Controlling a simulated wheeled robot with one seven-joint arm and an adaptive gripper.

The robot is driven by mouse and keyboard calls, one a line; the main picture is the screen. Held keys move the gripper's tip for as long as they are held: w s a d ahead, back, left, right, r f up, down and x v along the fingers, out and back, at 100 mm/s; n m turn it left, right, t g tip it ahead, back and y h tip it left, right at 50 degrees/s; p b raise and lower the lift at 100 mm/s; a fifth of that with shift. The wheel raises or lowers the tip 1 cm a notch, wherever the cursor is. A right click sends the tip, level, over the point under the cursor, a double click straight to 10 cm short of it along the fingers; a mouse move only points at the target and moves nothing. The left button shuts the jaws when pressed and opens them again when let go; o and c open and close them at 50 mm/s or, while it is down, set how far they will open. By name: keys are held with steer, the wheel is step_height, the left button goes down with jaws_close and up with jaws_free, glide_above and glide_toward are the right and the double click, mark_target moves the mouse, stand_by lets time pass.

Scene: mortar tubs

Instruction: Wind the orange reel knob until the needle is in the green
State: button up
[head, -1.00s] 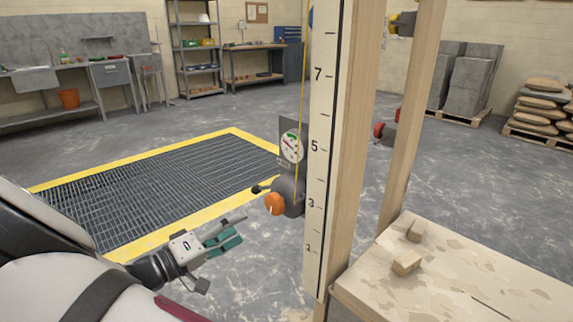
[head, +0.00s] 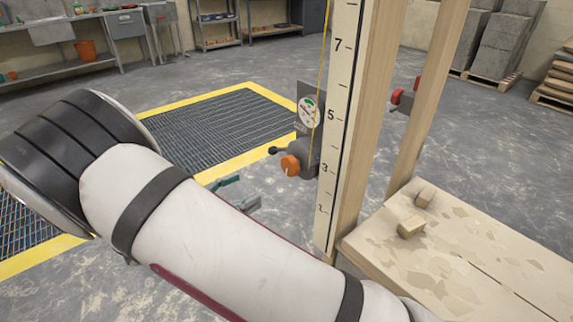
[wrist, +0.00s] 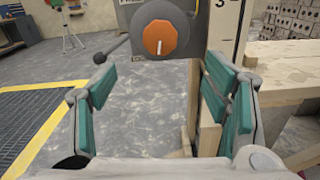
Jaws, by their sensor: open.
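The orange reel knob (head: 291,165) sits on the front of a dark grey reel (head: 309,158) fixed to the wooden post. In the wrist view the knob (wrist: 160,38) is an orange octagon with a white mark, ahead of and above the gap between my fingers. The gauge (head: 308,112) above the reel has a white face with a green patch at its top; its needle is too small to read surely. My gripper (head: 238,191) is partly hidden behind my arm. In the wrist view my gripper (wrist: 168,103) is open and empty, its teal pads apart and not touching the knob.
A dark lever with a ball end (wrist: 100,57) sticks out left of the reel. A numbered scale board (head: 338,120) and wooden posts stand right of it. A wooden bench (head: 470,260) with small blocks is at right. A yellow-edged floor grate (head: 215,130) lies behind.

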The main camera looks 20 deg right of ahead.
mark_target(287, 168)
steer(key=shift+n, duration=0.5)
steer(key=b+x, duration=0.1)
steer(key=x, duration=1.2)
steer(key=shift+w+d+b, duration=0.15)
steer(key=shift+d+b, duration=0.2)
steer(key=shift+b, duration=0.05)
steer(key=c, duration=1.2)
